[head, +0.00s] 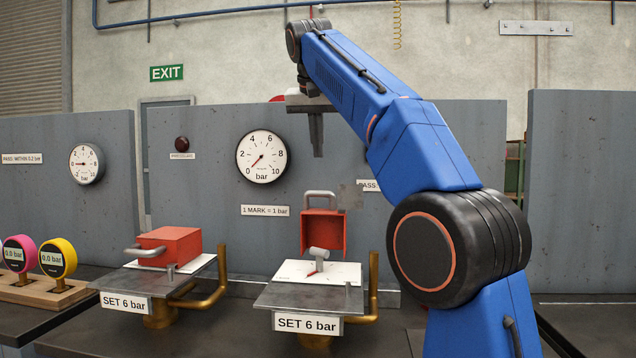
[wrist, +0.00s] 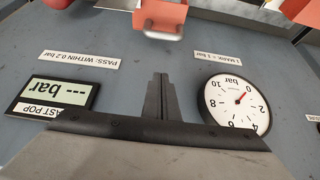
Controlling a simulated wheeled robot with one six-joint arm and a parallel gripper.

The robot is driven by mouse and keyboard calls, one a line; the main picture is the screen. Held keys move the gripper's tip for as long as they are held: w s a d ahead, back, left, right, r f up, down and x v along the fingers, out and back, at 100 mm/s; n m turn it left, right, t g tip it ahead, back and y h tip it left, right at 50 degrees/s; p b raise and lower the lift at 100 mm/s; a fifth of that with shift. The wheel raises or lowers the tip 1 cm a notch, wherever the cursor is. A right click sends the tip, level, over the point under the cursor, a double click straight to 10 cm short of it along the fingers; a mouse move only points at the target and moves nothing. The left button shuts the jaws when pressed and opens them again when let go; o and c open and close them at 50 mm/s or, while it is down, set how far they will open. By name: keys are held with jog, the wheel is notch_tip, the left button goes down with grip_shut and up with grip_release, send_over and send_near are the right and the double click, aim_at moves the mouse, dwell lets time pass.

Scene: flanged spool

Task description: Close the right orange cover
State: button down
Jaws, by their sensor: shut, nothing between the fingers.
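The right orange cover (head: 322,232) stands raised at the back of the right test stand, its hollow inside facing me and its grey handle (head: 320,194) at the top. Under it, a grey knob (head: 319,255) with a red mark is bare on a white plate. My gripper (head: 317,155) points down, shut and empty, above the cover and apart from it. In the wrist view, which is upside down, the shut fingers (wrist: 160,78) are in front of the grey panel, and the cover (wrist: 160,22) shows at the top edge with its handle.
The left orange cover (head: 170,246) is down on the left stand. Brass pipes (head: 374,285) rise at the right of each stand. A grey panel with a large gauge (head: 262,157) stands behind. A display (wrist: 52,95) is on the panel. Pink and yellow gauges (head: 57,258) sit far left.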

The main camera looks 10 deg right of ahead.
send_over(318, 209)
jog(key=w+d, duration=0.2)
jog(key=w, duration=0.1)
jog(key=f, duration=0.7)
jog(key=shift+a+f, duration=0.25)
jog(key=shift+f, duration=0.15)
jog(key=shift+s+a+f, duration=0.2)
jog(key=shift+s+f, duration=0.1)
jog(key=shift+s, duration=0.15)
jog(key=shift+s+a+f, duration=0.2)
jog(key=shift+s+f, duration=0.05)
jog(key=shift+s, duration=0.2)
jog(key=shift+s+a+f, duration=0.25)
jog(key=shift+s+a, duration=0.05)
jog(key=shift+s, duration=0.3)
jog(key=shift+s, duration=0.1)
